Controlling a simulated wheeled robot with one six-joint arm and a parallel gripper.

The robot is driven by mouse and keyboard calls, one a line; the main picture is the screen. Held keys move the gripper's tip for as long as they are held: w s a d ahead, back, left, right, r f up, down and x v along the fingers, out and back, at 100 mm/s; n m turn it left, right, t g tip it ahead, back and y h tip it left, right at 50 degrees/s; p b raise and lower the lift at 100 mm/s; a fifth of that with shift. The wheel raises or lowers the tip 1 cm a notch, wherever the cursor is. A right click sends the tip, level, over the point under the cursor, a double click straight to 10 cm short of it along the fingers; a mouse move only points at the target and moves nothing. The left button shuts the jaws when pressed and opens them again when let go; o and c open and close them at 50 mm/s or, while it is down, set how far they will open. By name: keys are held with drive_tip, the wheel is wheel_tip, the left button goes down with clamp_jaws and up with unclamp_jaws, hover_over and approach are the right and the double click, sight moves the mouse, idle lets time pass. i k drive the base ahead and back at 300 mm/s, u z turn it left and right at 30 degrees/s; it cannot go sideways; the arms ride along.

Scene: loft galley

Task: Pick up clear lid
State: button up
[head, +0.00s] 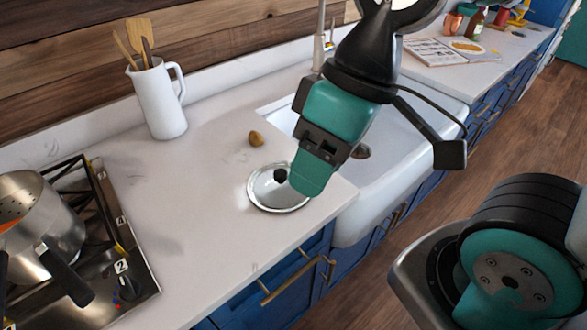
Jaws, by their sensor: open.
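The clear lid (266,197) lies flat on the white countertop, near its front edge and just left of the sink. It is round, with a shiny rim and a dark knob at its centre. My gripper (308,185) is over the lid's right side, its teal finger partly covering the lid and coming close to the knob. The fingertips are seen from behind, and the gap between them is hidden. I cannot tell whether they touch the lid.
A small brown potato-like item (256,139) lies behind the lid. A white jug (158,100) with wooden utensils stands at the back. A steel pot (45,225) sits on the stove at left. The white sink (385,180) is at right. Counter left of the lid is clear.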

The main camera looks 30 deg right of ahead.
sight(269, 188)
drive_tip(key=z, duration=1.7)
drive_tip(key=k, duration=1)
drive_tip(key=u, duration=2)
drive_tip(key=i, duration=0.5)
drive_tip(key=u, duration=0.05)
